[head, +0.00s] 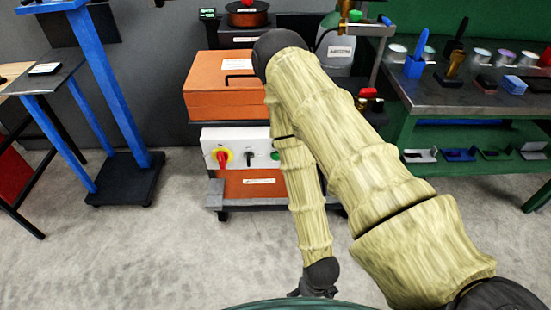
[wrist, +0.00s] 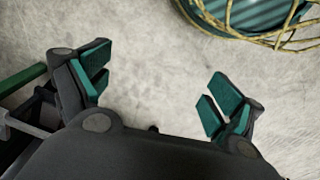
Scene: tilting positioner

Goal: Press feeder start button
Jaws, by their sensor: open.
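A white control panel (head: 236,137) sits on the front of an orange-and-white unit, in the middle of the head view. The labels are too small to read. My gripper (head: 318,291) hangs low over the floor, well in front of the panel and apart from it. In the wrist view, my gripper (wrist: 157,82) has its fingers spread wide with only bare floor between them.
An orange lidded case (head: 218,88) stands above the panel. A blue frame (head: 108,85) on a dark base stands left. A green workbench (head: 455,98) with tools and small containers stands right. The concrete floor (head: 175,245) before the panel is clear at left.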

